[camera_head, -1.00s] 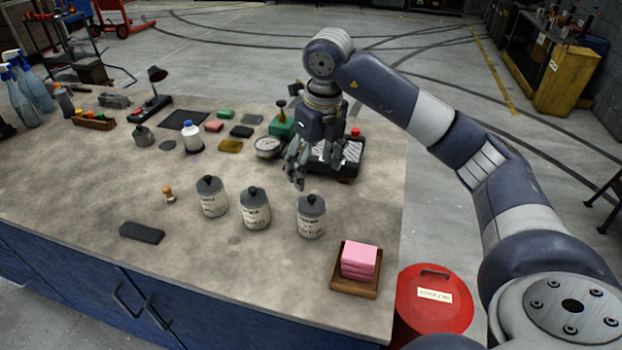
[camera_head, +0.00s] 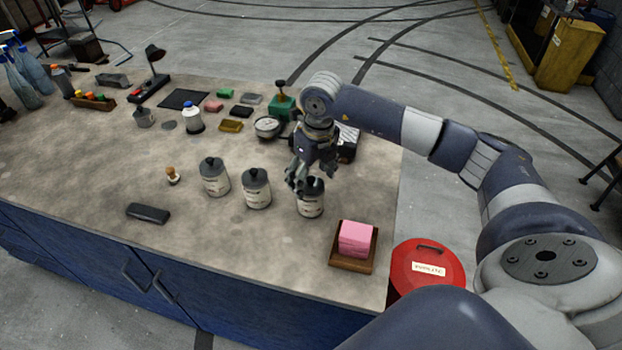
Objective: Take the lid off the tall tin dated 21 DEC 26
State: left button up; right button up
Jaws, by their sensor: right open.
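Three white tins with dark knobbed lids stand in a row on the worktop: a left tin (camera_head: 215,180), a middle tin (camera_head: 257,192) and a right tin (camera_head: 311,203). Their labels are too small to read, so I cannot tell which bears 21 DEC 26. All three lids are on. My right gripper (camera_head: 297,186) is open, fingers pointing down, at the upper left of the right tin's lid (camera_head: 312,187) and partly in front of it. I cannot tell whether it touches. My left gripper is not in view.
A wooden tray (camera_head: 340,264) with pink blocks (camera_head: 356,238) is at the front right corner. A small wooden-topped stamp (camera_head: 172,176) and a dark block (camera_head: 148,213) lie left of the tins. A gauge (camera_head: 267,127) and green box (camera_head: 284,108) stand behind. A red bin (camera_head: 427,268) stands beside the bench.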

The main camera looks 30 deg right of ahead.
jog(key=shift+w+f, duration=0.15)
jog(key=shift+f, duration=0.05)
jog(key=c, duration=1.1)
jog(key=shift+c, duration=0.5)
jog(key=shift+s, duration=0.2)
jog(key=shift+c, duration=0.6)
